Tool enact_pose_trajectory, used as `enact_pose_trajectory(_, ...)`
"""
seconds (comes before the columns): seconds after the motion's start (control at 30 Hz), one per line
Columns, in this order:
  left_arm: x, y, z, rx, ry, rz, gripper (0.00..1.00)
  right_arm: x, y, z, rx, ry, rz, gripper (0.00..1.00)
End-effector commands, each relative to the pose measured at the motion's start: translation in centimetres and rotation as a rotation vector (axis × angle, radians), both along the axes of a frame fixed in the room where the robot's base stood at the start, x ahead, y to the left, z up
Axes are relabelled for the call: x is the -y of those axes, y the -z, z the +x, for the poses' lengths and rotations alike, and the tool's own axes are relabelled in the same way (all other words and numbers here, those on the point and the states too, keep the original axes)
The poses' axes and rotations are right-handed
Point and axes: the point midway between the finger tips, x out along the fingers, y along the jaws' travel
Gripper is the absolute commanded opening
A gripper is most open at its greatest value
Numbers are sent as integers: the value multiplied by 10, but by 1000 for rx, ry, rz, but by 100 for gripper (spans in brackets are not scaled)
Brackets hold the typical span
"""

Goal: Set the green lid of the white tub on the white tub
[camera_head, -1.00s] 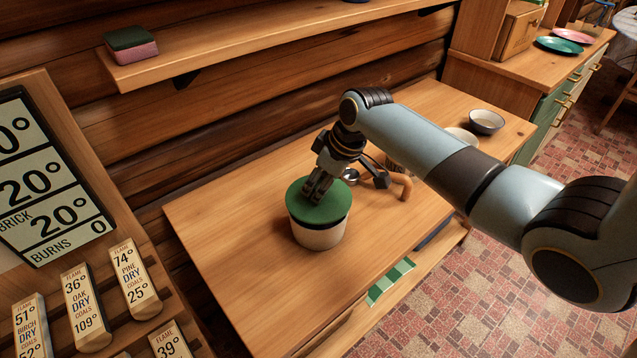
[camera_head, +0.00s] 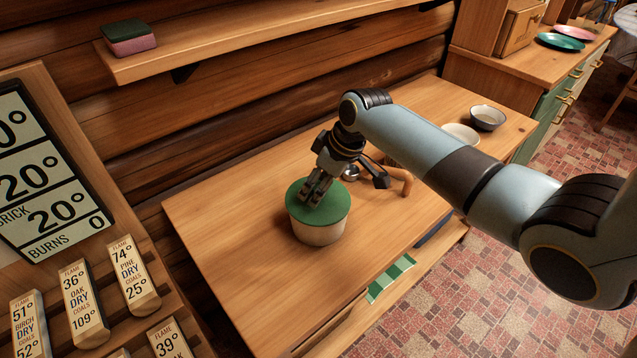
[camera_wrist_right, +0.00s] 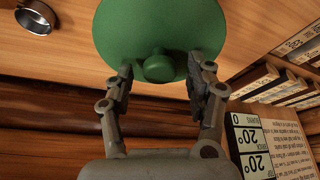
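The white tub (camera_head: 319,235) stands upright on the wooden table. The green lid (camera_head: 335,207) lies over the tub's mouth and looks level; I see no clear gap between them. My right gripper (camera_head: 312,200) points down at the lid's top from above. In the right wrist view, the lid's round green knob (camera_wrist_right: 158,68) sits between the two fingers (camera_wrist_right: 160,78), with space on both sides, so the gripper is open around it. The fingers hide the knob in the head view. My left gripper is not in view.
A small metal bowl (camera_head: 350,173) and a wooden handle-like piece (camera_head: 407,183) are just behind my right gripper. A grey bowl (camera_head: 487,117) and a pale dish (camera_head: 460,134) stand at the table's far right. The table left of the tub (camera_head: 235,225) is clear.

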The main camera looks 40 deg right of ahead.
Motion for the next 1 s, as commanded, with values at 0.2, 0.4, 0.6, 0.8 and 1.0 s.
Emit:
enact_pose_trajectory(0.2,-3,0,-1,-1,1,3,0,1,-2,-1,0,0,0,55)
enact_pose_trajectory(0.4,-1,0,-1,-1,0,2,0,6,-26,-10,2,-1,-3,55)
enact_pose_trajectory(0.6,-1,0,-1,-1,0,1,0,15,-69,-25,5,-2,-5,55)
enact_pose_trajectory(0.8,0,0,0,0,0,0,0,20,-100,-36,2,-1,-2,55)
enact_pose_trajectory(1.0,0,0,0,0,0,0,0,21,-111,-41,-1,0,0,55)
